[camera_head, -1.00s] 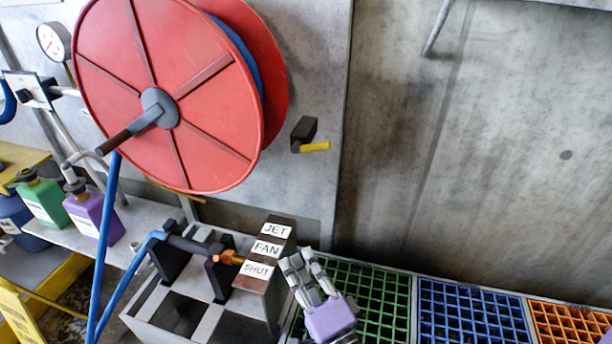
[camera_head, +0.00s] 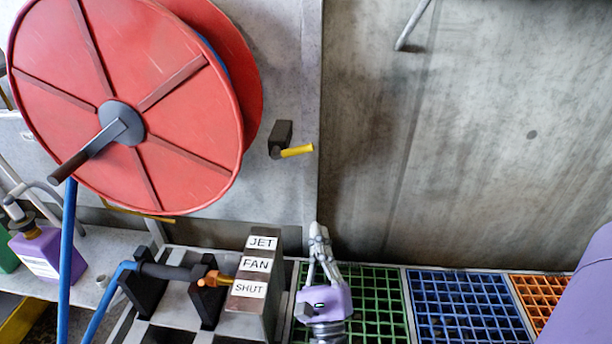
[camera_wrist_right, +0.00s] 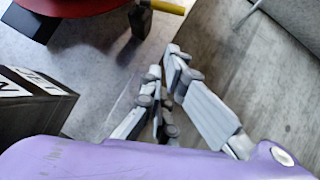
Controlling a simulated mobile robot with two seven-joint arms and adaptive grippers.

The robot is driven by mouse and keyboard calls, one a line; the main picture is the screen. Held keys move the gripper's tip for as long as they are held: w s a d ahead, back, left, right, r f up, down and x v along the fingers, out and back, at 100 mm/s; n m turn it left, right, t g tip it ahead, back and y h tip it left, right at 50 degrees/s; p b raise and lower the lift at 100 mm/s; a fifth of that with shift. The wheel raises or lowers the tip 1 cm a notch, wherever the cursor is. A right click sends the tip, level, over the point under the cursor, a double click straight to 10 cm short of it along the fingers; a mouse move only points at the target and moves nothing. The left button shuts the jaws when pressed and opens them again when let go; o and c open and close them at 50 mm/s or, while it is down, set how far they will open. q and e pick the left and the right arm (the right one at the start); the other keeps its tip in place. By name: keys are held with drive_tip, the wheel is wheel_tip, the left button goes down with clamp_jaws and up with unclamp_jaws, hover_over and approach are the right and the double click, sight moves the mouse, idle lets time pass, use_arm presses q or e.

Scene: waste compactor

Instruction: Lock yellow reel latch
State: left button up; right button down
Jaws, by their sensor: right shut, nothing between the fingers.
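The yellow latch handle (camera_head: 296,151) sticks out to the right from a dark block (camera_head: 281,138) on the wall panel, just right of the red hose reel (camera_head: 130,100). It points right and slightly up. In the right wrist view the yellow handle (camera_wrist_right: 166,6) shows at the top edge, beyond my fingertips. My right gripper (camera_head: 318,232) is shut and empty. It is below the latch and apart from it, above the green grating and right of the labelled block. Its fingers point up in the head view. My left gripper is not in view.
The block labelled JET, FAN, SHUT (camera_head: 258,270) stands close left of my right gripper, with a spray lance (camera_head: 170,272) beside it. A blue hose (camera_head: 67,250) hangs from the reel. Green (camera_head: 378,300) and blue (camera_head: 465,305) gratings lie below.

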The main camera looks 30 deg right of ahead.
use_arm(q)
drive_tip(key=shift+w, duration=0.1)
use_arm(e)
drive_tip(key=shift+w+r, duration=0.1)
